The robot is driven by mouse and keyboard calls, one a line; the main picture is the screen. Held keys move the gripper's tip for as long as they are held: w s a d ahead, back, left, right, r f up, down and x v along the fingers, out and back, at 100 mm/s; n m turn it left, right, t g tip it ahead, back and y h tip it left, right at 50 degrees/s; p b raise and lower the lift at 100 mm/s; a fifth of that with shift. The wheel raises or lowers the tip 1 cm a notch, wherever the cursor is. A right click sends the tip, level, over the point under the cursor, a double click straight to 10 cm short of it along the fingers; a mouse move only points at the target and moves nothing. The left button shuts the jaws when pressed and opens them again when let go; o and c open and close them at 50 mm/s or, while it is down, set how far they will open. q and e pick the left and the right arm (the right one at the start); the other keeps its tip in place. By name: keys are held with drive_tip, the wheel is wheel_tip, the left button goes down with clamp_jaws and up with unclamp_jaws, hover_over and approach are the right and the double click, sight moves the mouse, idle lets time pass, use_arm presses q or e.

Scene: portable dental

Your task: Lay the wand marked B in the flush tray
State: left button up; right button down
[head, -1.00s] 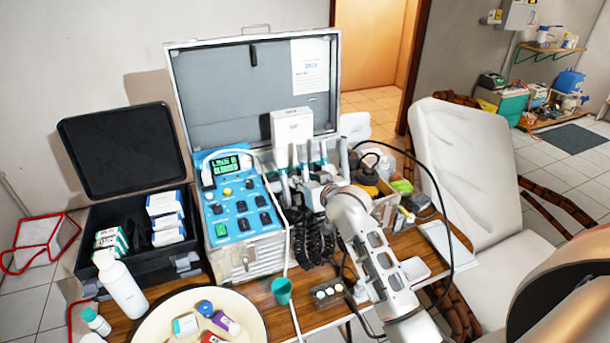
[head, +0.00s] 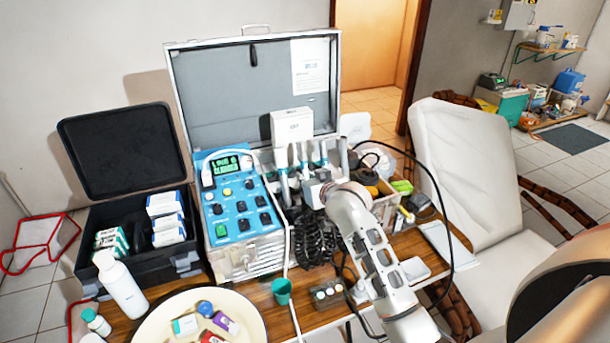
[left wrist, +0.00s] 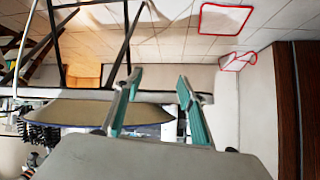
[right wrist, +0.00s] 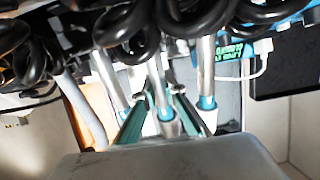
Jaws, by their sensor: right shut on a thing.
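Several silver wands with blue rings stand in the rack of the blue-faced unit; one wand (head: 304,160) shows in the head view. I cannot read a letter on any wand. My right gripper (head: 317,184) is at the front of this row. In the right wrist view, its fingers (right wrist: 158,112) are shut about a silver wand with a blue ring (right wrist: 165,114); the wand's far end is hidden by black coiled hoses. My left gripper (left wrist: 160,92) is open and empty in the left wrist view, out of the head view. I cannot tell which thing is the flush tray.
The blue control panel (head: 238,205) has a lit green display. A round cream tray (head: 250,318) holds small boxes. A green cup (head: 282,291), a white bottle (head: 122,288) and a black case (head: 90,265) stand near. A white pad (head: 446,243) lies at right. Cables hang around my right arm.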

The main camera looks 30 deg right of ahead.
sight(304, 155)
drive_tip(key=shift+w+r, duration=0.4)
drive_tip(key=shift+r, duration=0.65)
drive_tip(key=shift+w+r, duration=0.4)
drive_tip(key=shift+r, duration=0.65)
drive_tip(key=shift+w+r, duration=0.4)
drive_tip(key=shift+r, duration=0.65)
drive_tip(key=shift+s+r, duration=0.1)
drive_tip(key=shift+r, duration=0.1)
drive_tip(key=s+a+r, duration=0.4)
drive_tip(key=s+r, duration=0.3)
drive_tip(key=s, duration=0.1)
drive_tip(key=s+a+r, duration=0.4)
drive_tip(key=s+r, duration=0.3)
drive_tip(key=s, duration=0.2)
drive_tip(key=shift+s+a+n+y, duration=0.15)
drive_tip(key=shift+n+y, duration=0.15)
drive_tip(key=shift+y, duration=0.1)
